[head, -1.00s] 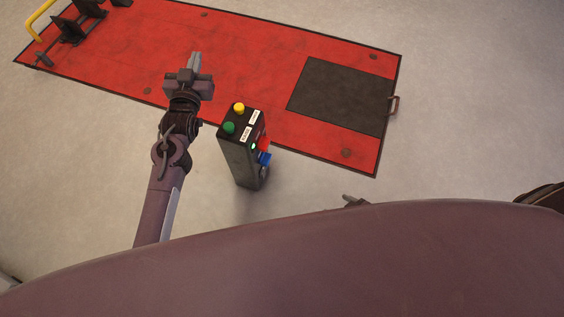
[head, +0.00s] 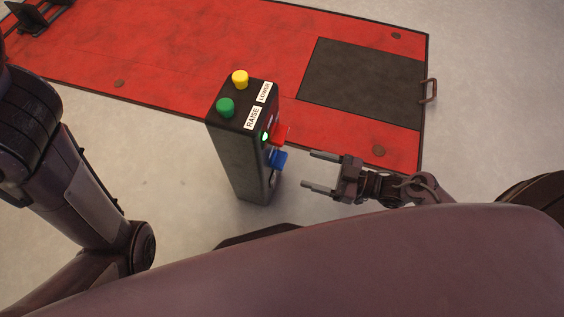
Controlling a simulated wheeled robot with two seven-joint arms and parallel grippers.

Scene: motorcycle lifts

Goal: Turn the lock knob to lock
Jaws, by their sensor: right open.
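The dark control post (head: 234,160) stands upright on the floor at the centre. Its right-hand face carries a red knob (head: 281,133) and, just below, a blue knob (head: 279,158); I cannot read which is marked as the lock. A small green light (head: 265,137) glows beside the red knob. My right gripper (head: 308,169) is open and empty, to the right of the post. Its two fingers point left towards the blue knob, with a small gap between. My left arm shows at the left edge, its gripper out of view.
The post's top has a green button (head: 225,106) by the RAISE label and a yellow button (head: 240,78) by the LOWER label. The red lift platform (head: 180,50) lies behind the post, with a dark panel (head: 365,82) and an end handle (head: 429,91). Bare floor surrounds it.

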